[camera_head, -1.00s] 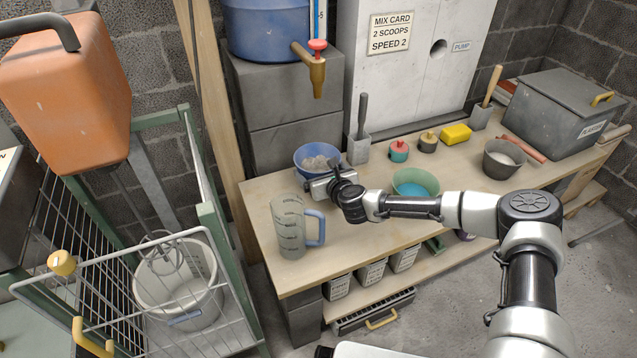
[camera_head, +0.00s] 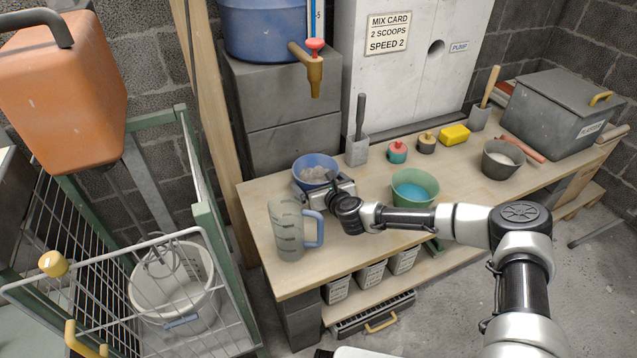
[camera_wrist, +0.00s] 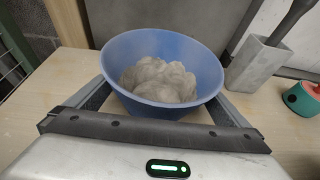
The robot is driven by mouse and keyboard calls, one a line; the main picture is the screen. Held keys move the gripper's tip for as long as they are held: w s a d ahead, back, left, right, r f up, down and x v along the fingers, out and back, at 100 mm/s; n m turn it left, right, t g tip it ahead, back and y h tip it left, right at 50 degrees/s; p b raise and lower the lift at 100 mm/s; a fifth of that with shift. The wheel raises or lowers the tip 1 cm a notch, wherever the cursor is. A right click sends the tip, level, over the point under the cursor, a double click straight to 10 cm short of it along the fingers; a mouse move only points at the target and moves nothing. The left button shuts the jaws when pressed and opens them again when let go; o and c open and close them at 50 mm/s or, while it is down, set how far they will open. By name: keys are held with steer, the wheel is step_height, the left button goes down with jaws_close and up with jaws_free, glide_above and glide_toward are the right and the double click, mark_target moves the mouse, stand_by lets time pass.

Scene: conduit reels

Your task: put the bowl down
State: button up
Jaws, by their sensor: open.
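A blue bowl (camera_head: 316,170) with grey lumpy material (camera_wrist: 158,80) in it stands upright on the wooden bench, near its back left. In the wrist view the bowl (camera_wrist: 122,52) sits between and just beyond the fingers of my gripper (camera_wrist: 158,112). The fingers are spread, one on each side of the bowl's lower part. Whether they touch it I cannot tell. In the head view my gripper (camera_head: 328,190) is right in front of the bowl, and its fingertips are partly hidden.
A measuring jug (camera_head: 288,230) with a blue handle stands close in front of my gripper. A green bowl (camera_head: 414,188) with blue contents is to the right. A grey holder (camera_wrist: 258,64) stands right of the bowl. The bench front (camera_head: 300,278) is bare.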

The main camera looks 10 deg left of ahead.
steer(key=shift+r, duration=0.35)
steer(key=p+v, duration=0.2)
steer(key=v, duration=1)
steer(key=shift+p, duration=0.35)
